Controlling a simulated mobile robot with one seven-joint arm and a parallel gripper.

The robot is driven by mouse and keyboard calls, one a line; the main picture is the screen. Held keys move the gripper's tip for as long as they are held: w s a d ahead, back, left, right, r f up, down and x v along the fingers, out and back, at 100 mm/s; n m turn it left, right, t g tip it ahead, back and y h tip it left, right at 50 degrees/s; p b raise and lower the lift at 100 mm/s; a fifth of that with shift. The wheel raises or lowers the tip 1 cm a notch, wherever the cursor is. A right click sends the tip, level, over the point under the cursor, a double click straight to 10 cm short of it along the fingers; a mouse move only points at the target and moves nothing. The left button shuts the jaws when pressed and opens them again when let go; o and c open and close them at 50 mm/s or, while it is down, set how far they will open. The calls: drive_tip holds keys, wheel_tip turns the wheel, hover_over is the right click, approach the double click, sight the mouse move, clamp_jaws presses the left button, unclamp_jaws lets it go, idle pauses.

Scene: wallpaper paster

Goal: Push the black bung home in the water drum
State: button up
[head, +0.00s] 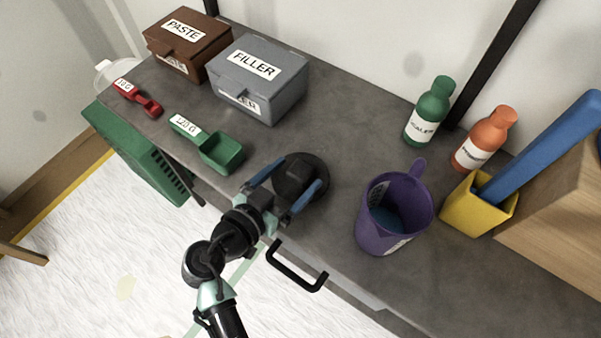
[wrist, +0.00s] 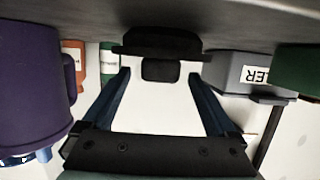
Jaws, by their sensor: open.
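A round black piece (head: 304,164) with a wide base and a narrower knob stands on the grey bench near its front edge; it looks like the bung. In the wrist view it shows straight ahead (wrist: 160,42), against the bench surface, which is at the top of that picture. My gripper (head: 299,174) is open, its two blue fingers on either side of the black piece. The wrist view shows white space between the fingers (wrist: 160,76) and the knob just beyond their tips. I cannot make out a water drum for certain.
A purple jug (head: 376,225) stands close to the right of my gripper. A green scoop (head: 222,152), red scoop (head: 138,98), filler box (head: 262,90) and paste box (head: 187,45) lie left. Green (head: 430,112) and orange (head: 484,138) bottles and a yellow pot (head: 470,215) stand right.

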drive_tip(key=shift+x, duration=1.35)
drive_tip(key=shift+r, duration=0.1)
clamp_jaws()
